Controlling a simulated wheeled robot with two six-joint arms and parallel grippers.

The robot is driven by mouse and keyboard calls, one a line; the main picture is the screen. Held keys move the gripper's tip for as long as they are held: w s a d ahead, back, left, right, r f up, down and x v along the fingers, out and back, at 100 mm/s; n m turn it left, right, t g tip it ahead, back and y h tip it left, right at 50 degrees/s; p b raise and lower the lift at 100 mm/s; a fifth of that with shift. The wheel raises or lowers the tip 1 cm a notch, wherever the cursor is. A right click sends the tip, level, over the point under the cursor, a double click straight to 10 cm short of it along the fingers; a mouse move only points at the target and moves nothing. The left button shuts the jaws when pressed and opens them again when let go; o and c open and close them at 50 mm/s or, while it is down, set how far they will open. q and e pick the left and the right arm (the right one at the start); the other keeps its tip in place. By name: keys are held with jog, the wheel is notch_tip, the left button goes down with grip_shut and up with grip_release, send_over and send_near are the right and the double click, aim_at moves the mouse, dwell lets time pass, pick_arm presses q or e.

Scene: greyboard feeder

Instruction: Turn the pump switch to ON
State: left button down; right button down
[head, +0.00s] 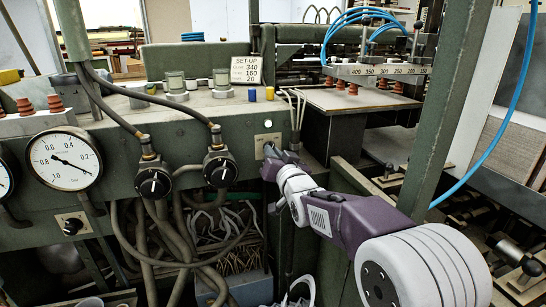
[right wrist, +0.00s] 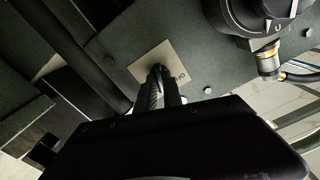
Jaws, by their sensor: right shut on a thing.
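The pump switch sits on a small pale plate (head: 260,138) on the green machine front, right of the two black knobs. The plate also shows in the right wrist view (right wrist: 143,70), with small lettering at its edge. My right gripper (head: 268,152) reaches in from the lower right and its fingertips are at the plate. In the right wrist view the fingers (right wrist: 160,73) are close together, shut on the switch handle. The fingers hide the handle, so I cannot tell which way it points. My left gripper is not in view.
Two black knobs (head: 153,183) (head: 220,169) with hoses stand left of the switch. A round gauge (head: 64,158) is further left. A green post (head: 450,110) and blue hose (head: 487,150) rise at the right. Cables hang below the panel.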

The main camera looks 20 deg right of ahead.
jog(key=m, duration=0.4)
jog(key=shift+m+b, duration=0.3)
jog(key=shift+b, duration=0.1)
dwell(0.4)
jog(key=c, duration=1.5)
grip_release()
jog(key=s, duration=0.9)
jog(key=shift+d, duration=0.15)
